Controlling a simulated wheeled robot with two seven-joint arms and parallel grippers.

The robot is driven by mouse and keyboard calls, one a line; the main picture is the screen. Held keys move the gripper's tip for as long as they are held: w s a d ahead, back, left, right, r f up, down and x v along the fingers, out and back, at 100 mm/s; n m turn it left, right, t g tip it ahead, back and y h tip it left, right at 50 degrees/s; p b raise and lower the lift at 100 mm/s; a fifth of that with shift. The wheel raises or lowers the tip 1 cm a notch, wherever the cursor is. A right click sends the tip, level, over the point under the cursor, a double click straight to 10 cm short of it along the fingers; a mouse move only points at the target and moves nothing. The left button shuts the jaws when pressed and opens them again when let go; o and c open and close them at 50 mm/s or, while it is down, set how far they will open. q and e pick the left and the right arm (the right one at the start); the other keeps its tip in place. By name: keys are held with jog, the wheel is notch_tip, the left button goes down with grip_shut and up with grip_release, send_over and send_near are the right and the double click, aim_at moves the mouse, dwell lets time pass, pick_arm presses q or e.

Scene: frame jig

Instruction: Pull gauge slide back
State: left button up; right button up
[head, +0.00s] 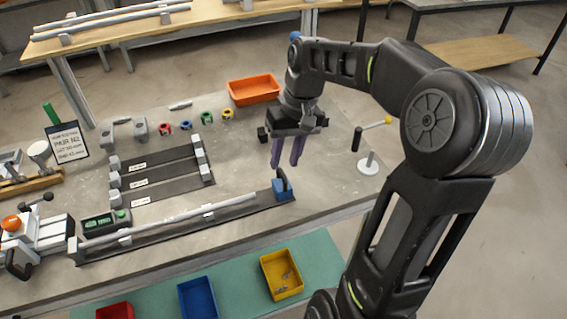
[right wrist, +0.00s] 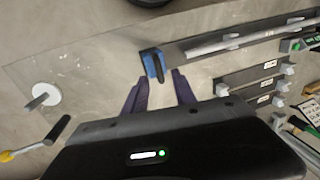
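The gauge slide (head: 284,190) is a blue block with an upright black handle at the right end of a long dark gauge rail (head: 165,238). A pale tube (head: 180,219) lies along the rail, its right end a little short of the slide. My right gripper (head: 288,152) has purple fingers and is open and empty. It hangs above the bench just behind the slide, apart from it. In the right wrist view the slide (right wrist: 153,65) shows just beyond the gap between the spread fingertips (right wrist: 160,88). My left gripper is not in view.
An orange bin (head: 253,89), coloured rings (head: 207,117) and short jigs (head: 160,173) stand behind the rail. A white round-based post (head: 369,164) and a yellow-tipped tool (head: 372,132) are at right. A green digital readout (head: 100,223) is at the rail's left end.

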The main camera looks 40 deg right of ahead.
jog(key=r, duration=0.2)
jog(key=d+r, duration=0.1)
jog(key=r, duration=0.2)
jog(key=shift+s+r, duration=0.1)
jog(key=shift+s, duration=0.1)
dwell(0.3)
